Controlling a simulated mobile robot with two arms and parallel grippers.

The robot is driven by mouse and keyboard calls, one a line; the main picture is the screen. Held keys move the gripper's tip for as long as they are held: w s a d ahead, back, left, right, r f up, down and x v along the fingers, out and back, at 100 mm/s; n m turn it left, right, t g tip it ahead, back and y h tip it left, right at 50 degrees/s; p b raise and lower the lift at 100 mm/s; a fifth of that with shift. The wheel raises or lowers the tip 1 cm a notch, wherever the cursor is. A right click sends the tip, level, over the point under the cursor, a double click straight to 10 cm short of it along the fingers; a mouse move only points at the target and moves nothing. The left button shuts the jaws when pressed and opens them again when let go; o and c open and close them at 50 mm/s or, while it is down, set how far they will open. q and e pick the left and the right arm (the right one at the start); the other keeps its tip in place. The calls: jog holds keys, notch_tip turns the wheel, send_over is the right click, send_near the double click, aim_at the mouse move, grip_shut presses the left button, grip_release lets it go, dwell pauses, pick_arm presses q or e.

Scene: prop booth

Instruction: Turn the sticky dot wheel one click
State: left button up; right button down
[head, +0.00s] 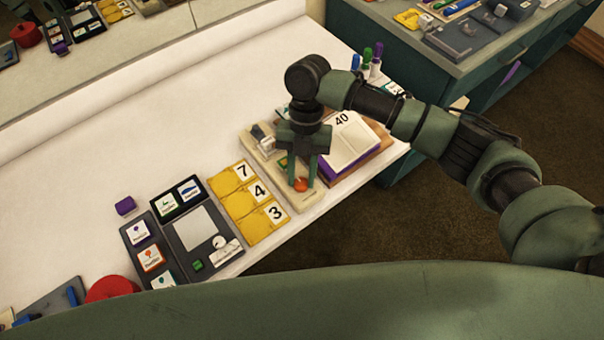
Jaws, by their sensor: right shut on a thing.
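The sticky dot wheel (301,185) seems to be the small orange round piece at the near end of a narrow beige base (306,202). My right gripper (302,181) points down over this base, with its two green fingers closed around the orange piece. The fingers and wrist hide part of the base, where a small green patch and a clear part also show. Dot details on the wheel are too small to tell. My left gripper is not in view.
Left of the base lie yellow number cards (248,203) and a dark grey panel (190,255). Right of it is a purple-edged pad marked 40 (350,143), with markers (367,59) behind. A red round object (112,288) is near left. The white table (120,150) is clear behind.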

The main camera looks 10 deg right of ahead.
dwell(0.4)
jog(key=c, duration=1.1)
grip_release()
jog(key=shift+o, duration=0.2)
jog(key=b+v, duration=0.1)
jog(key=v, duration=0.7)
jog(key=shift+s+f, duration=0.1)
jog(key=shift+f, duration=0.05)
